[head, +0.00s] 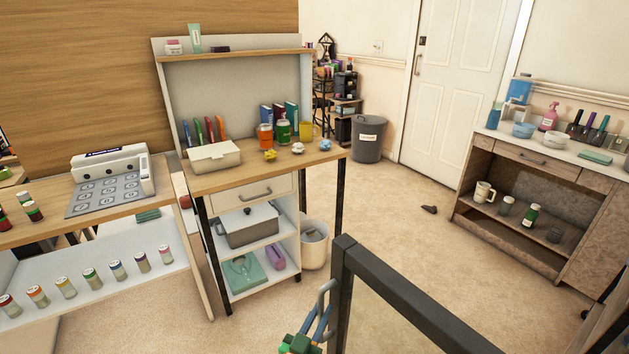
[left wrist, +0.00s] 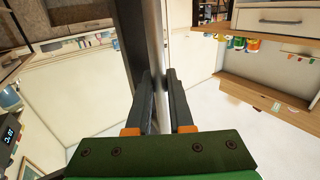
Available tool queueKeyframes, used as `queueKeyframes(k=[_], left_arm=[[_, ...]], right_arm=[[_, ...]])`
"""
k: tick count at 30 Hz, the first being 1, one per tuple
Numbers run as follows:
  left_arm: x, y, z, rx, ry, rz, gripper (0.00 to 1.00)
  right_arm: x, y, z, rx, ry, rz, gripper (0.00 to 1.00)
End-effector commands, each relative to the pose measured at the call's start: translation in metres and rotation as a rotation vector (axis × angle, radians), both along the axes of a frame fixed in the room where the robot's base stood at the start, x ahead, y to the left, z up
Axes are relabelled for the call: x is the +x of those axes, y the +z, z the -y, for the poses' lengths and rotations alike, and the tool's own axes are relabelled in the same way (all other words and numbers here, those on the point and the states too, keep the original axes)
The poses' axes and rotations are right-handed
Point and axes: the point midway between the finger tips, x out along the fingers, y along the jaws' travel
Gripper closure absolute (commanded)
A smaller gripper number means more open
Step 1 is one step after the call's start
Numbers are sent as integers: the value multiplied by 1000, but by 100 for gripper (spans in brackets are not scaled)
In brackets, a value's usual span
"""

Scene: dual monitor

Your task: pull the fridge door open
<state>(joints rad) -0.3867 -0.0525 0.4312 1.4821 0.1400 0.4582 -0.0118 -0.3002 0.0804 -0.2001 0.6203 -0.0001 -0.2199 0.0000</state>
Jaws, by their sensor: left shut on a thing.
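The fridge door (head: 343,272) shows at the bottom of the head view as a dark frame around a clear pane, with carpet visible through it. A grey curved handle (head: 323,296) stands at its left edge. My left gripper (head: 320,317), with a green body and bluish fingers, is shut on this handle. In the left wrist view the two dark fingers (left wrist: 161,82) close around a narrow upright part beside the dark door frame (left wrist: 142,35). The fridge body cannot be made out. My right gripper is not in view.
A desk (head: 322,157) with jars and boxes stands ahead, beside a table with several small jars on its lower shelf. A grey bin (head: 369,140) stands by the white door (head: 450,80). A low cabinet (head: 520,185) is at the right. Open carpet (head: 400,215) lies between.

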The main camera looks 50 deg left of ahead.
Motion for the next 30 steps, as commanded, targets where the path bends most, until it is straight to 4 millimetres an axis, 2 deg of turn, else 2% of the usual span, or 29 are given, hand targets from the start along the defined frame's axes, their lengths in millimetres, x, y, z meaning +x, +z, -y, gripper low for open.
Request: queueKeyframes(k=[6,18,19,20,30], left_arm=[[-1,1,7,1,-17,0,100],[-1,0,9,1,-20,2,100],[-1,0,9,1,-20,2,78],[-1,0,9,1,-20,2,70],[-5,0,11,0,-20,0,68]], right_arm=[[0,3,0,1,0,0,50],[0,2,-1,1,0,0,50],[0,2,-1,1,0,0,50],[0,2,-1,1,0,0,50],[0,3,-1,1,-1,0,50]])
